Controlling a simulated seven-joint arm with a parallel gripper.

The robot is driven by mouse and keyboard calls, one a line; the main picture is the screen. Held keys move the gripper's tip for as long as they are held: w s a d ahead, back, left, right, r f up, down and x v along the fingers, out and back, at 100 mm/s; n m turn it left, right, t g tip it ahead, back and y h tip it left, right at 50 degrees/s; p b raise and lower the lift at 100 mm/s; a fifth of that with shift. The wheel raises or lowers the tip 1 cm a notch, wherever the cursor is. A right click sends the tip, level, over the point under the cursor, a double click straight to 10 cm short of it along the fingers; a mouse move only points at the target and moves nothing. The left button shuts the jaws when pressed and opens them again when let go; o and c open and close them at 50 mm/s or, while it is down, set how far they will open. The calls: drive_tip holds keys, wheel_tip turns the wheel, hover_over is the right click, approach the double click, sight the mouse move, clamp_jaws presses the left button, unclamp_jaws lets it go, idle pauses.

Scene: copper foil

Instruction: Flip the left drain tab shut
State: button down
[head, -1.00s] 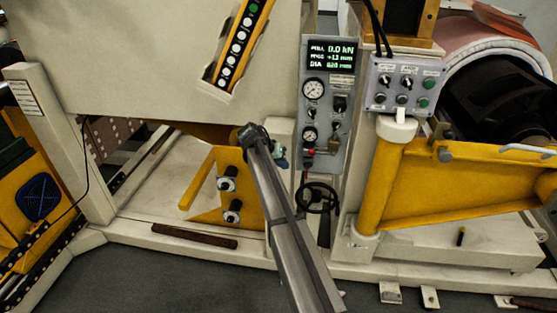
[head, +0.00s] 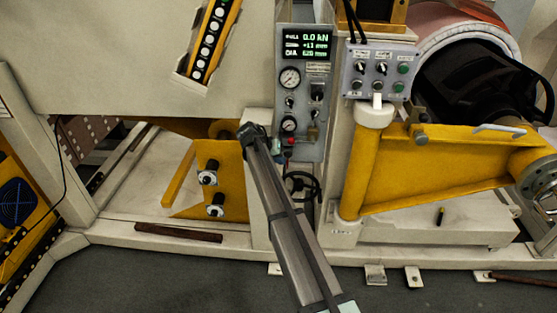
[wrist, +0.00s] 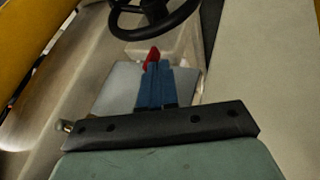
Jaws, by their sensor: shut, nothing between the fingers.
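In the wrist view my gripper (wrist: 155,68) points away from the camera with its blue fingers together and nothing between them. A small red part (wrist: 152,56) shows right at the fingertips; I cannot tell whether they touch it. In the head view a small red part (head: 290,141) shows low on the grey control panel (head: 318,92). I cannot tell whether either red part is the left drain tab, or how that tab stands. In the head view my arm hides most of my gripper, which is beside the panel's lower left edge.
A black handwheel (head: 302,186) is below the panel; it also shows just beyond the fingers in the wrist view (wrist: 150,18). A yellow plate with two knobs (head: 215,190) is left of my arm. A yellow bracket (head: 440,170) is at the right.

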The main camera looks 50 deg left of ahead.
drive_tip(key=shift+w+d+r, duration=0.15)
drive_tip(key=shift+w+r, duration=0.05)
drive_tip(key=shift+r, duration=0.25)
drive_tip(key=shift+r, duration=0.55)
idle(0.3)
drive_tip(key=s+a+f+v, duration=0.1)
drive_tip(key=a+v, duration=0.1)
drive_tip(key=v, duration=1)
drive_tip(key=shift+s+a, duration=0.1)
